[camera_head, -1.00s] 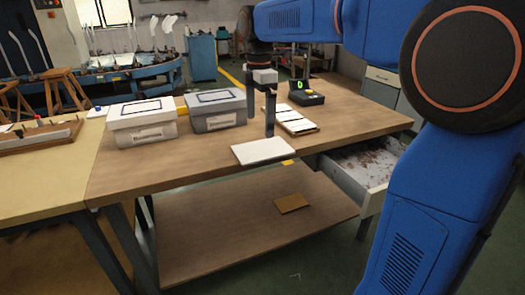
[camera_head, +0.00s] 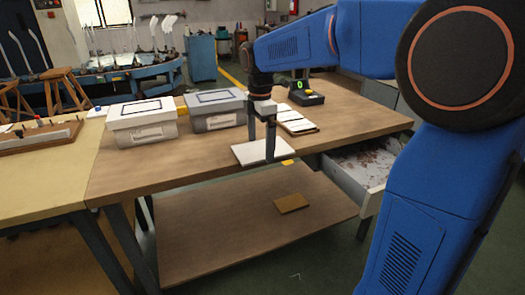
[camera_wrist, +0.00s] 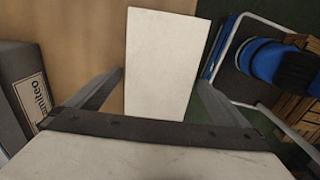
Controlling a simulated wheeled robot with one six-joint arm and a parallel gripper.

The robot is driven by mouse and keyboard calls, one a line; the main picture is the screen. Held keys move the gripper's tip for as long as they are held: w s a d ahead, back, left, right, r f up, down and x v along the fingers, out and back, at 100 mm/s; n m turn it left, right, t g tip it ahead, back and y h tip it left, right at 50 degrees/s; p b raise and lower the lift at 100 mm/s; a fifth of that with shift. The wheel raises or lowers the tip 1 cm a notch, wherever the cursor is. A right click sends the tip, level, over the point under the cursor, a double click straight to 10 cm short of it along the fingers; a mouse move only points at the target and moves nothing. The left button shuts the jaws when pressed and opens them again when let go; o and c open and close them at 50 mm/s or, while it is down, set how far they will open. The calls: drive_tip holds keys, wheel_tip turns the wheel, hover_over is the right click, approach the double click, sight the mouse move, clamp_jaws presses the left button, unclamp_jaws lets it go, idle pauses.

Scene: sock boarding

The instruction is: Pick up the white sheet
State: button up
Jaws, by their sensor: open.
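The white sheet (camera_head: 262,151) lies flat at the front edge of the wooden table (camera_head: 180,165). In the wrist view the white sheet (camera_wrist: 160,65) runs up the middle of the picture, between the two fingers. My gripper (camera_head: 270,158) is over the sheet, with its fingers pointing down. In the wrist view my gripper (camera_wrist: 155,88) is open, one finger on either side of the sheet. I cannot tell whether the fingers touch it. Nothing is held.
A white box (camera_head: 143,122) and a grey box (camera_head: 214,109) stand to the left. A card holder (camera_head: 297,119) and a black device with a green display (camera_head: 306,93) are behind. An open drawer (camera_head: 362,178) sticks out at the right. A yellow piece (camera_head: 288,162) is by the table edge.

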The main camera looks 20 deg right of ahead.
drive_tip(key=c, duration=0.9)
